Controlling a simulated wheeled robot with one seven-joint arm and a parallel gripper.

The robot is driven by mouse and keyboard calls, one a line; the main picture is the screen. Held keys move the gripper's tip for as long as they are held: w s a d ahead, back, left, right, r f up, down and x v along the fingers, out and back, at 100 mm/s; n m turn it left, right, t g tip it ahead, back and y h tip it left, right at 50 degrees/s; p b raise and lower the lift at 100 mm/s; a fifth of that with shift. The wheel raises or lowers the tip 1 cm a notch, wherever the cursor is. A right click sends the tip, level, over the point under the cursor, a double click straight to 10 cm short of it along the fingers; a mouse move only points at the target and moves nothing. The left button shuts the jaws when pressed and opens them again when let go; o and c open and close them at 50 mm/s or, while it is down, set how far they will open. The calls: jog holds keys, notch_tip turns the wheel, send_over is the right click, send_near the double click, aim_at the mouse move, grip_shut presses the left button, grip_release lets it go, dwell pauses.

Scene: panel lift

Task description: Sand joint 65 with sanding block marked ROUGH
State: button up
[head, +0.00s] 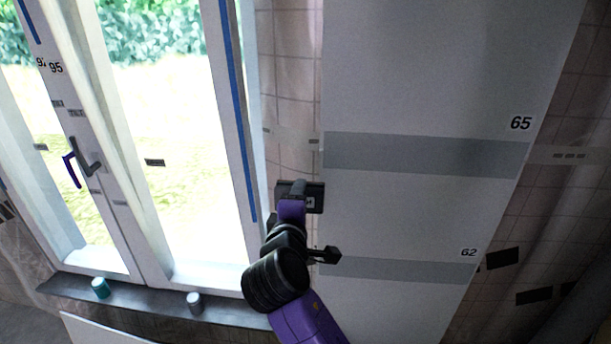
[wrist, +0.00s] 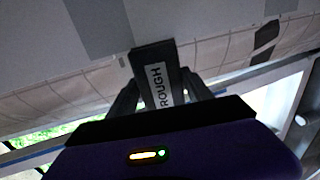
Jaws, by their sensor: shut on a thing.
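The wall panel (head: 420,90) carries a grey joint band marked 65 (head: 420,156) and a lower grey band marked 62 (head: 400,272). My gripper (head: 298,193) is at the panel's left edge, a little below the left end of joint 65. In the wrist view my gripper (wrist: 158,98) is shut on a dark sanding block (wrist: 152,58) with a white label reading ROUGH. The block also shows in the head view (head: 316,190). I cannot tell whether it touches the panel.
A bright window (head: 180,130) with a handle (head: 86,158) stands to the left. Tiled wall (head: 500,210) lies right of the panel.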

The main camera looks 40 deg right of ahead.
jog(key=shift+t+h, duration=0.6)
jog(key=shift+t, duration=0.1)
jog(key=r, duration=0.4)
jog(key=s+d+r, duration=0.1)
jog(key=r, duration=0.2)
jog(key=b+x, duration=0.1)
jog(key=x, duration=0.5)
jog(key=shift+b, duration=0.35)
jog(key=o, duration=0.4)
jog(key=shift+w, duration=0.1)
jog(key=shift+c, duration=0.2)
jog(key=c, duration=0.6)
jog(key=shift+o, duration=0.2)
